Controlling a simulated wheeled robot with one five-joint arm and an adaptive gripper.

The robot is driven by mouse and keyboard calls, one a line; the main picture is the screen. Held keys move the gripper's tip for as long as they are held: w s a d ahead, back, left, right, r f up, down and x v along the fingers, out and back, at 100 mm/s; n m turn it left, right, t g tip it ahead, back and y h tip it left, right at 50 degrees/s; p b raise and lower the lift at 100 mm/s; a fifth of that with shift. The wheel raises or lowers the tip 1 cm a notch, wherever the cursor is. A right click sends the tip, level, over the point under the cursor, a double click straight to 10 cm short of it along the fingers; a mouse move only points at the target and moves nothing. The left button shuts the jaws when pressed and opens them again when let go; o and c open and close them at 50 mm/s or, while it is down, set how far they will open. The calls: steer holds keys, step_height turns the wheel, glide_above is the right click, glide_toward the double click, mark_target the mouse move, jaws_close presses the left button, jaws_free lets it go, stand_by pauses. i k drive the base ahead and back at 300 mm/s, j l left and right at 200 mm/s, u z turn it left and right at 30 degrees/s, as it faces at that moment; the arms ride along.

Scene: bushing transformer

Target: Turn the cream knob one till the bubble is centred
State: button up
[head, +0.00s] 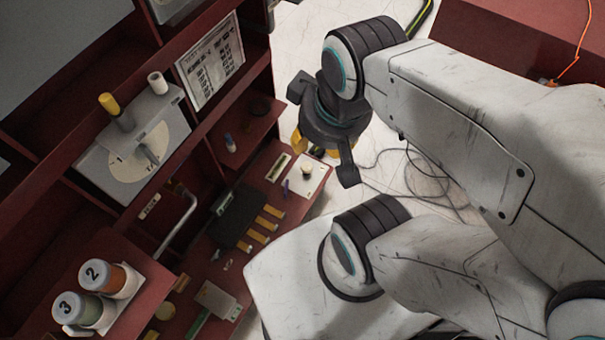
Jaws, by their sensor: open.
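A small cream knob (306,171) stands on a white plate (317,181) on the red lower shelf, right of centre. A narrow pale-framed strip (278,167), which looks like a level vial, lies just left of the plate. The bubble is too small to make out. My gripper (316,147) is open above and beyond the knob in the picture, with yellow parts at its lower end. It appears apart from the knob, and I see nothing held. Its far side is partly hidden by its own body.
A dark tray (235,217) and several yellow pieces (264,229) lie left of the plate. Numbered jars (102,282) stand at lower left. A grey device with a dial (135,160) sits on the upper shelf. Cables (425,180) lie on the pale floor at right.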

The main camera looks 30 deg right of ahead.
mark_target(306, 168)
steer(key=k+j, duration=0.1)
steer(key=k, duration=1)
